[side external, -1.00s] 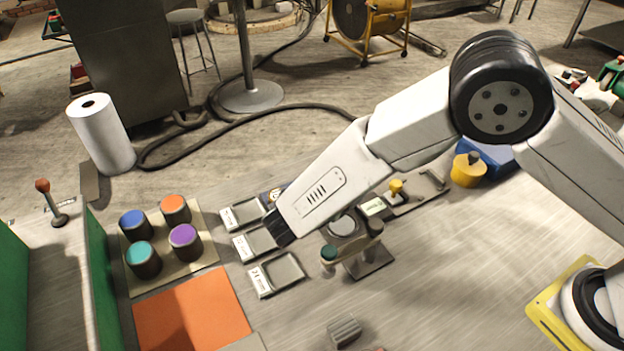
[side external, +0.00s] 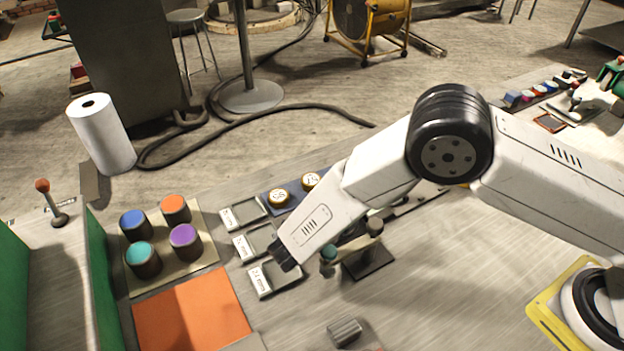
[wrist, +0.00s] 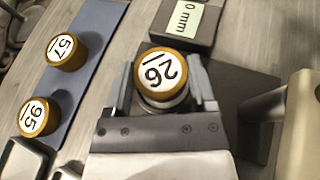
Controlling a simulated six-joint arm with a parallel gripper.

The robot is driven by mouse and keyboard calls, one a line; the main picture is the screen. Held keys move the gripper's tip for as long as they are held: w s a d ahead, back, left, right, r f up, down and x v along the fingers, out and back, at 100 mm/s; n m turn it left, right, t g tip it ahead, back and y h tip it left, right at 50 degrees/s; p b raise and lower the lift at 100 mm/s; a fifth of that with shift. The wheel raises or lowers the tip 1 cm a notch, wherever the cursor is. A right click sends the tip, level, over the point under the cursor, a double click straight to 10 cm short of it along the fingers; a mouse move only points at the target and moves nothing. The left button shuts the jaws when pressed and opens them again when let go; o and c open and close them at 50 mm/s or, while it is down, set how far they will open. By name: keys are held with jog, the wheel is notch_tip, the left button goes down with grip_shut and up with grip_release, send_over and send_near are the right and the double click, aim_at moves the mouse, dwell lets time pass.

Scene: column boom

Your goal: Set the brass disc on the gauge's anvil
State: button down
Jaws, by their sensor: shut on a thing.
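The brass disc (wrist: 160,75), with a white face and an underlined number like 26, sits between the two grey jaws of my gripper (wrist: 165,86) in the wrist view. The jaws are shut on its sides, and its face points at the camera. A silver round part (wrist: 166,106) shows just below it; I cannot tell whether they touch. The gauge's 0 mm display (wrist: 184,20) lies just beyond the disc, and its dark base (wrist: 248,95) to the right. In the side view the gauge's base (side external: 368,259) shows, but my arm hides the anvil, display and disc.
Two other brass discs, 57 (wrist: 67,50) and 95 (wrist: 38,117), lie on a blue strip (wrist: 92,65) left of my gripper. Labelled trays (side external: 243,213) stand left of the gauge. Coloured pots (side external: 184,240) and an orange mat (side external: 192,312) are farther left.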

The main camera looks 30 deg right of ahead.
jog(key=shift+f, duration=0.55)
jog(key=shift+f, duration=0.15)
grip_release()
